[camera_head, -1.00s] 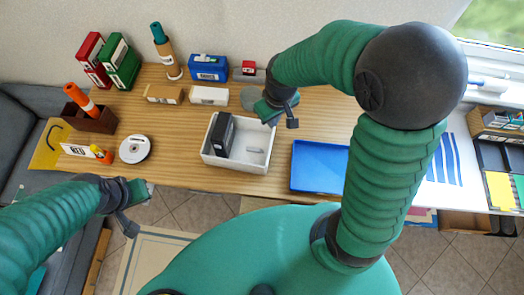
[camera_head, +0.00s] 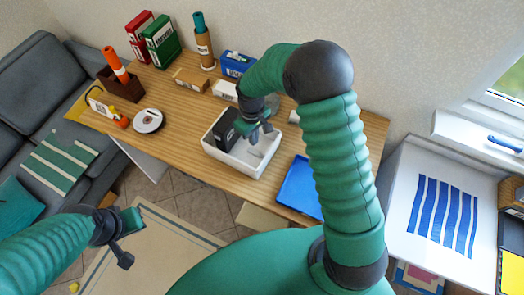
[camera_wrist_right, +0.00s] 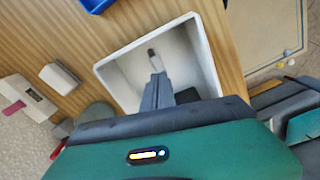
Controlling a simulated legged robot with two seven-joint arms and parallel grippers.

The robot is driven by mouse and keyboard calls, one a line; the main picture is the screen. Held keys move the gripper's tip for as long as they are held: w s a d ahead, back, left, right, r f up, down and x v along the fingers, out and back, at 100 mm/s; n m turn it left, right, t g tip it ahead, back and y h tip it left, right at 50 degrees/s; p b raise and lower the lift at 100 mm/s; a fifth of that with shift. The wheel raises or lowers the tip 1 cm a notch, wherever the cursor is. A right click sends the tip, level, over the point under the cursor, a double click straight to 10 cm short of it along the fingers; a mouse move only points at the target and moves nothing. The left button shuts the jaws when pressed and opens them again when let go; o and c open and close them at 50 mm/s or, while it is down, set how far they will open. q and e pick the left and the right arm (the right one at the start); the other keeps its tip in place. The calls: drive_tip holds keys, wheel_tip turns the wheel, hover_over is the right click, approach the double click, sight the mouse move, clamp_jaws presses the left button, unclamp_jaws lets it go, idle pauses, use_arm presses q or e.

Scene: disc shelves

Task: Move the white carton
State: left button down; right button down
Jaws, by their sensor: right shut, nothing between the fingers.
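The white carton (camera_head: 222,90) stands at the back of the wooden desk, beside a brown carton (camera_head: 190,80). My right arm partly covers it in the head view. My right gripper (camera_head: 254,138) is shut and empty, over the white bin (camera_head: 232,160). In the right wrist view my closed fingers (camera_wrist_right: 156,84) point into the bin (camera_wrist_right: 207,60), near a small pale item (camera_wrist_right: 153,58). My left gripper (camera_head: 128,238) hangs in front of the desk, away from the objects; its jaw opening is unclear.
A black box (camera_head: 224,128) stands in the bin. A blue tray (camera_head: 298,190) lies to its right. Binders (camera_head: 160,40), a tube (camera_head: 203,45) and a blue box (camera_head: 236,64) line the back. A disc stack (camera_head: 148,121) is at left. Bare wood lies between it and the bin.

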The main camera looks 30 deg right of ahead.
drive_tip(key=f, duration=0.3)
drive_tip(key=shift+s+f, duration=0.25)
drive_tip(key=shift+f, duration=0.1)
drive_tip(key=s, duration=0.1)
drive_tip(key=s+d+p, duration=0.1)
drive_tip(key=s, duration=0.1)
drive_tip(key=shift+p, duration=0.3)
drive_tip(key=shift+s+d, duration=0.15)
drive_tip(key=shift+s, duration=0.2)
drive_tip(key=shift+f, duration=0.1)
